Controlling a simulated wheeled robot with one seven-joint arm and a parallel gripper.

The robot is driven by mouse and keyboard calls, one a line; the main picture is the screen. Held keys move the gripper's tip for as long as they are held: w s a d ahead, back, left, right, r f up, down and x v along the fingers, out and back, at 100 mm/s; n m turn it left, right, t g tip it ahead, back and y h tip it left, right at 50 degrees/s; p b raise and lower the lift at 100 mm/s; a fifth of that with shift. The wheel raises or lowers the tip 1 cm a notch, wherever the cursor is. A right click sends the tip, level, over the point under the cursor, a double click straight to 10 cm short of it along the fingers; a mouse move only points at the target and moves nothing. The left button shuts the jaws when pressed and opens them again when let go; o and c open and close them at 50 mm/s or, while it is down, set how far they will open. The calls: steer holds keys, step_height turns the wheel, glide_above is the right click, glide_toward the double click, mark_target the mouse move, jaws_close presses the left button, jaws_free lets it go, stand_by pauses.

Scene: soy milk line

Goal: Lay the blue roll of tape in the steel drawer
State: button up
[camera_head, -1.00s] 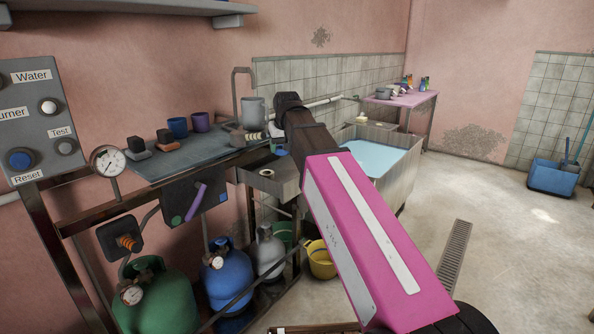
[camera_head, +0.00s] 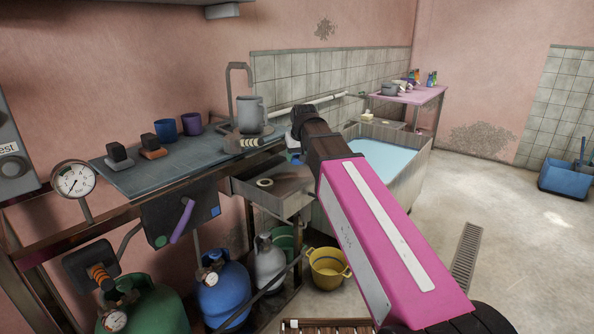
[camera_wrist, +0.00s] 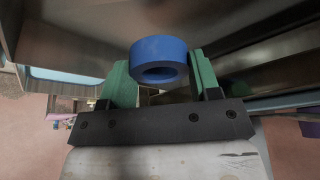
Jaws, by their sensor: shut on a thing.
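The blue roll of tape (camera_wrist: 158,52) sits between the two green fingers of my gripper (camera_wrist: 160,78) in the wrist view, its hole facing the camera. My gripper is shut on it. The steel drawer (camera_head: 250,190) stands open below the worktop in the head view. In the head view my arm hides most of the gripper, which is near the drawer's right side. I cannot tell the exact gap between the tape and the drawer.
The blue-grey worktop (camera_head: 165,168) holds two cups, two small blocks and a grey pot (camera_head: 250,115). A basin of pale liquid (camera_head: 385,160) stands right of the drawer. Gas bottles and a yellow bucket (camera_head: 327,268) are below. The floor at right is mostly clear.

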mark_target(298, 163)
steer(key=shift+f, duration=2.75)
steer(key=shift+f, duration=0.1)
steer(key=o, duration=0.9)
steer(key=v, duration=1.2)
